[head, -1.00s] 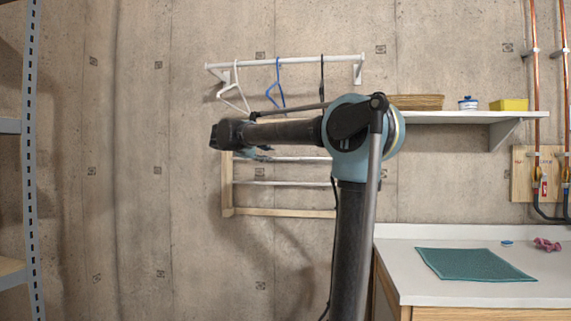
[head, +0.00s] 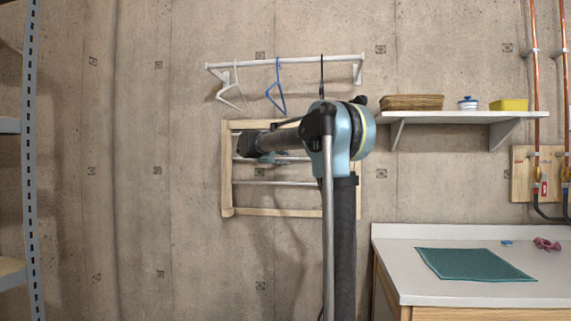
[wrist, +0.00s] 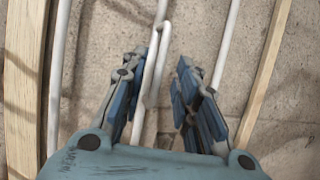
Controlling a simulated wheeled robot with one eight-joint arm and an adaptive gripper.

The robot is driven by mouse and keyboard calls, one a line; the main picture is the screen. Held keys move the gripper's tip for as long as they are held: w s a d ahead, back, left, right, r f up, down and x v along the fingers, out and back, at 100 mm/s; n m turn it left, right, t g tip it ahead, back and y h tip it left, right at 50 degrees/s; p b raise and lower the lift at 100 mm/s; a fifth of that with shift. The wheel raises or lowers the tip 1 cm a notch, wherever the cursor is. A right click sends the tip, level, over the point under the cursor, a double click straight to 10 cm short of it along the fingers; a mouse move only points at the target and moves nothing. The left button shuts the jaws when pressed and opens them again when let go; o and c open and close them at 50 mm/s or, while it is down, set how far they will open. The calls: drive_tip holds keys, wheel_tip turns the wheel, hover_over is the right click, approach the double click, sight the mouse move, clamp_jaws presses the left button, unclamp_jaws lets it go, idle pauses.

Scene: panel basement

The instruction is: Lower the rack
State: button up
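The rack (head: 227,180) is a pale wooden frame with white rods, flat against the concrete wall below the hanger rail. My arm covers part of its upper right. My gripper (head: 268,158) is in front of the rack's upper middle, its fingers small and partly hidden there. In the wrist view my gripper (wrist: 157,66) is open, its blue fingers apart. A white rod with a bent white piece (wrist: 153,75) runs between them; I cannot tell whether either finger touches it. The rack's wooden side bars (wrist: 24,85) show at both sides.
A white rail (head: 290,61) with several hangers is above the rack. A wall shelf (head: 455,117) holds a basket, a jar and a yellow box. A counter (head: 400,245) with a green mat stands at right, metal shelving (head: 30,150) at left.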

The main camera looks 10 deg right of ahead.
drive_tip(key=shift+x, duration=1.7)
drive_tip(key=shift+c, duration=0.5)
clamp_jaws()
